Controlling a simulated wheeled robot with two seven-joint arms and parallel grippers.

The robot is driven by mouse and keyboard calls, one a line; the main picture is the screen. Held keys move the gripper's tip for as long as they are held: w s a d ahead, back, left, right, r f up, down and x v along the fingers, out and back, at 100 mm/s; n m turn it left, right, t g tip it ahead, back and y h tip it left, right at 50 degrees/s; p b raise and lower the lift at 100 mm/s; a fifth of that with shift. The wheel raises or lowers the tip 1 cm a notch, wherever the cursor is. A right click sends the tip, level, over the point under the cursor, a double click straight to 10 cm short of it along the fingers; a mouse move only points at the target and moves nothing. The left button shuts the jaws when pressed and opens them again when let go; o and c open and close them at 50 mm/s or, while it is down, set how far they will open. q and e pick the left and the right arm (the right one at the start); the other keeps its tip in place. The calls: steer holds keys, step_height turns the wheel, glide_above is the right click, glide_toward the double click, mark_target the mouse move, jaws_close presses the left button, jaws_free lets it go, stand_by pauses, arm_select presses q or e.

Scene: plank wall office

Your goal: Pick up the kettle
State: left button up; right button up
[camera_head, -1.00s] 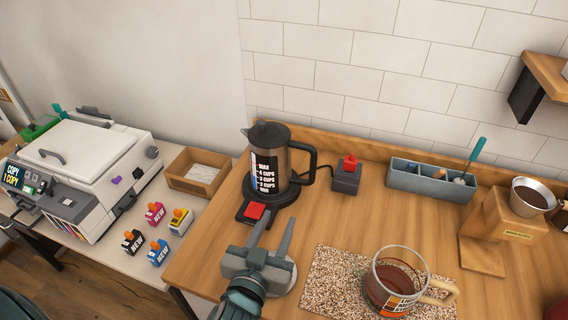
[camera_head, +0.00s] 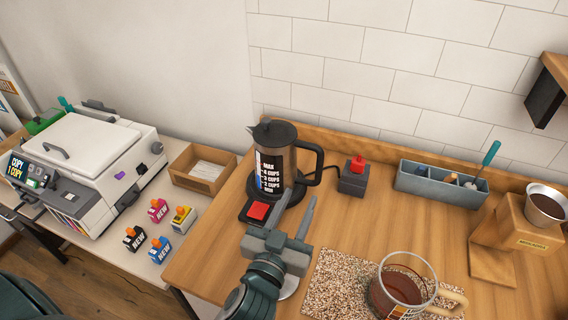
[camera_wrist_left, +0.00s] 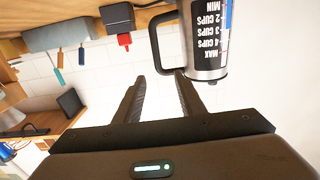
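The kettle (camera_head: 275,155) stands upright on its dark base on the wooden counter, with a black handle on its right side and a red switch (camera_head: 258,211) at the front of the base. My left gripper (camera_head: 292,211) is in front of the kettle, open and empty, its fingers pointing toward the kettle. In the left wrist view the kettle (camera_wrist_left: 207,40) appears upside down, with its handle (camera_wrist_left: 160,45) just beyond the open fingers (camera_wrist_left: 160,92). No contact is visible. My right gripper is not in view.
A glass mug of brown liquid (camera_head: 398,288) stands on a speckled mat (camera_head: 330,285). A black box with a red button (camera_head: 353,178) and a grey organizer (camera_head: 440,187) stand behind. A wooden coffee stand (camera_head: 497,240) is at right. A copier (camera_head: 85,170) is at left.

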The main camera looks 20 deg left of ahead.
arm_select(q)
steer(key=p, duration=0.3)
glide_toward(319, 161)
steer(key=w, duration=0.5)
steer(key=shift+w+a+f, duration=0.15)
steer(key=shift+w+a, duration=0.15)
steer(key=shift+w, duration=0.1)
steer(key=w+p, duration=0.3)
steer(key=w, duration=0.1)
steer(key=shift+d+r, duration=0.25)
steer(key=shift+d, duration=0.1)
steer(key=shift+w+f, duration=0.2)
steer(key=shift+w, duration=0.4)
steer(key=shift+c, duration=0.2)
